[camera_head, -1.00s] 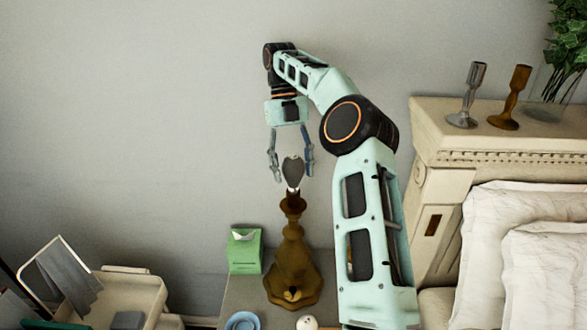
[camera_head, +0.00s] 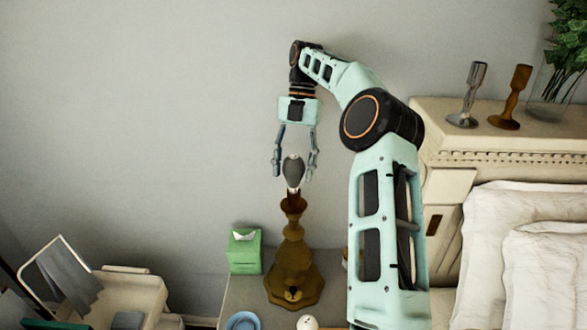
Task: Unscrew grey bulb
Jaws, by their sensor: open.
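The grey bulb (camera_head: 293,170) stands upright on top of the brown lamp base (camera_head: 293,250), with its pale lower end at the lamp's neck. My gripper (camera_head: 294,168) points down over it from above. Its two fingers are apart, one on the left and one on the right of the bulb, with a visible gap on each side. The palm is well above the bulb's top. The gripper holds nothing.
The lamp stands on a bedside table (camera_head: 236,292) with a green tissue box (camera_head: 244,250), a blue dish (camera_head: 243,321) and a small white object (camera_head: 307,323). The headboard (camera_head: 460,155) at right bears two candlesticks. The wall behind is bare.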

